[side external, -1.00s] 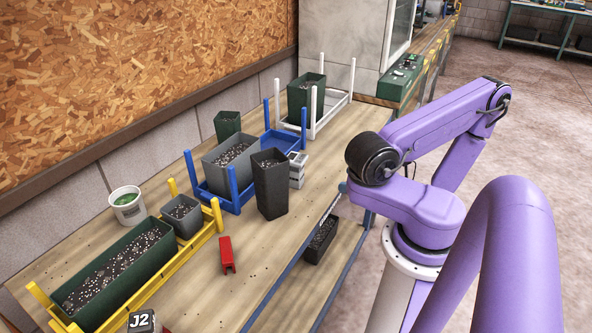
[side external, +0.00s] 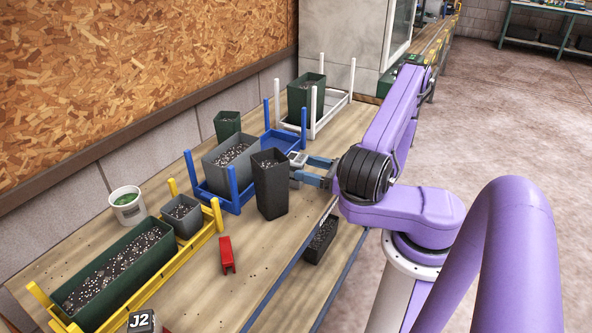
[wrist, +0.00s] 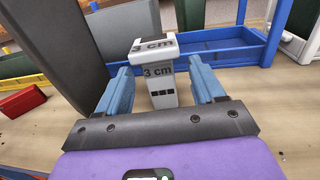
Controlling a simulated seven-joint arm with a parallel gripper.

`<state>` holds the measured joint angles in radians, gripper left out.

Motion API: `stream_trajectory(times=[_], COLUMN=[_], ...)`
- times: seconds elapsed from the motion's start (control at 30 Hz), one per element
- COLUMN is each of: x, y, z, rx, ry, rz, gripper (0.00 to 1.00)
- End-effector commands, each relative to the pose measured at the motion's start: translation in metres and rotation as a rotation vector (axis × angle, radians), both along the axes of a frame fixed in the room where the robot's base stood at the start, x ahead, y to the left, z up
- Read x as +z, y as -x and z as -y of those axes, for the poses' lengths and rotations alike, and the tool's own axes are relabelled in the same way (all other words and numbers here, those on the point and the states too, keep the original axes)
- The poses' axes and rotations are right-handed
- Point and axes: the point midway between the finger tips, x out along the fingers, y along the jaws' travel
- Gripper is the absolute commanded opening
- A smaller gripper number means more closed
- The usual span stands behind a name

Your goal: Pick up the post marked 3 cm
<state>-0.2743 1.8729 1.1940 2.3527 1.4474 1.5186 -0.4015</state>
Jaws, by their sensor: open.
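The post marked 3 cm (wrist: 160,86) is a grey block with a pale top and dark "3 cm" lettering, standing upright on the bench in the wrist view. My gripper (wrist: 158,80) is open, with one blue finger on each side of the post and visible gaps between. In the side view my gripper (side external: 312,170) reaches the post (side external: 297,158) from the right. The post is partly hidden there by the tall dark pot and the fingers.
A tall dark pot (side external: 270,186) stands just left of the post. A blue rack (side external: 235,192) with a grey pot is behind it. A red block (side external: 227,254) lies nearer the camera. A white rack (side external: 345,98) is farther back.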

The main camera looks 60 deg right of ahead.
Motion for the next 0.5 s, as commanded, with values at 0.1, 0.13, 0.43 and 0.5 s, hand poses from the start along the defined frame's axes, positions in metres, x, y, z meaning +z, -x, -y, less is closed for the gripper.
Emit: stream_trajectory(times=[0.1, 0.13, 0.43, 0.5], x=[0.000, 0.001, 0.002, 0.002], y=[-0.010, -0.014, -0.047, -0.049], z=[-0.004, -0.004, -0.008, -0.008], rx=[0.007, 0.008, 0.004, 0.002], ry=[0.002, 0.002, 0.002, 0.002], rz=[-0.001, 0.000, 0.000, 0.000], gripper=[0.68, 0.68, 0.68, 0.68])
